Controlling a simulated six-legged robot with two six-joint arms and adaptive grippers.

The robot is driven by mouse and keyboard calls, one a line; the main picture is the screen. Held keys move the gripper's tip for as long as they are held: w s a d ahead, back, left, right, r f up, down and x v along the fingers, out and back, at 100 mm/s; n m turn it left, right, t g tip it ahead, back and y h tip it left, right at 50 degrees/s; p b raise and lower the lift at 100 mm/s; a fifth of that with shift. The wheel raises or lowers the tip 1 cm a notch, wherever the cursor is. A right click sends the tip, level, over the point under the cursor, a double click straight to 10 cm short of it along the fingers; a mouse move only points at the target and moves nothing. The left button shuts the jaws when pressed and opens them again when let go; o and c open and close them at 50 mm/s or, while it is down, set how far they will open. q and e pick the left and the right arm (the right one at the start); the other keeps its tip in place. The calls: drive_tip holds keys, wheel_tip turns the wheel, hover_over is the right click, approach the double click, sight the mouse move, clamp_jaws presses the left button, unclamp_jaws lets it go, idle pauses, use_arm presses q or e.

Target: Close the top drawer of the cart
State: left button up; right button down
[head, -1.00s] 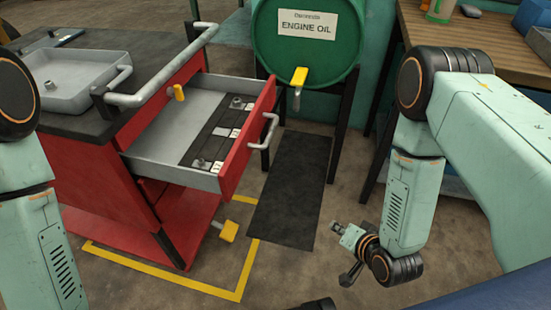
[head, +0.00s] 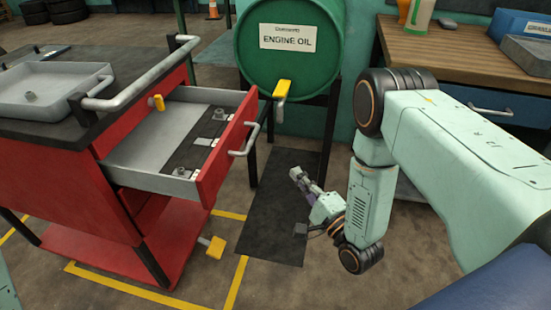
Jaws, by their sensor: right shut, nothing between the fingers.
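The red cart (head: 60,190) stands at the left with a dark top. Its top drawer (head: 150,152) is pulled out to the right, with a red front (head: 222,160) and a grey bar handle (head: 248,138). Some small parts lie on a dark strip inside it. My right gripper (head: 297,174) is shut and empty, to the right of and below the drawer handle, apart from it and over the dark mat. My left gripper is not in view.
A green engine oil drum (head: 285,70) with a yellow tap (head: 281,89) stands behind the drawer. A dark mat (head: 270,228) lies on the floor. A wooden workbench (head: 435,48) is at the back right. A grey tray (head: 50,92) sits on the cart top.

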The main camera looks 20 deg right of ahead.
drive_tip(key=a+b+x, duration=0.3)
drive_tip(key=x, duration=0.9)
drive_tip(key=shift+r, duration=0.2)
drive_tip(key=shift+s, duration=0.15)
